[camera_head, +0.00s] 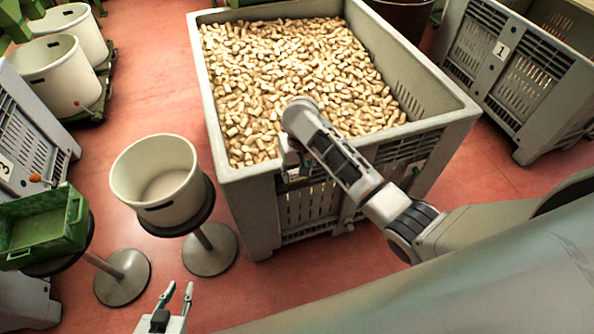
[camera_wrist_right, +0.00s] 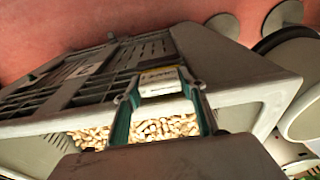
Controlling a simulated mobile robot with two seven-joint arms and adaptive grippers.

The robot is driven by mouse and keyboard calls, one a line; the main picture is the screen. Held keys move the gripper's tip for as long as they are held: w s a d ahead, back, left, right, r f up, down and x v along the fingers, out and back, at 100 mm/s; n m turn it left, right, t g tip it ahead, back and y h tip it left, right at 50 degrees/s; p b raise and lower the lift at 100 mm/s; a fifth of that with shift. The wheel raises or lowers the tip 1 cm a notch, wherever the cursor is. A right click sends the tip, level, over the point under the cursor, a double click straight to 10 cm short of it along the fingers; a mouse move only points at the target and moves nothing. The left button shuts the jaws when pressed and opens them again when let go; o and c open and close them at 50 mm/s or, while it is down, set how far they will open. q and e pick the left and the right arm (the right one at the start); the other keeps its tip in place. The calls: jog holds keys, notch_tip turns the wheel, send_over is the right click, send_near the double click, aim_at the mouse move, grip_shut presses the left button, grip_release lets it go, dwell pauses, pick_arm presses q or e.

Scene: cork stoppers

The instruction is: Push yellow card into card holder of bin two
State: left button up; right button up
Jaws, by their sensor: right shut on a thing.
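Bin two, the grey crate full of corks (camera_head: 441,122), stands in the middle of the head view, its number out of sight. My right gripper (camera_wrist_right: 162,100) is at its front wall, just below the rim. In the right wrist view its two teal fingers are shut on the yellow card (camera_wrist_right: 160,76), which shows a yellow band and a pale part. The card faces the slatted wall; I cannot tell whether it touches the card holder, which I cannot make out. My left gripper (camera_head: 176,296) is open and empty at the bottom.
A white bucket (camera_head: 158,180) and a green tray (camera_head: 42,228) stand on round stands at the left. Bin one (camera_head: 520,75) is at the right, bin three (camera_head: 25,140) at the left edge. Red floor is clear between the bucket and bin two.

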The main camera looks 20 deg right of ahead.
jog(key=shift+f, duration=0.6)
jog(key=o, duration=1.1)
jog(key=shift+o, duration=0.2)
notch_tip(320, 180, up, 12)
jog(key=s, duration=0.1)
jog(key=shift+s, duration=0.2)
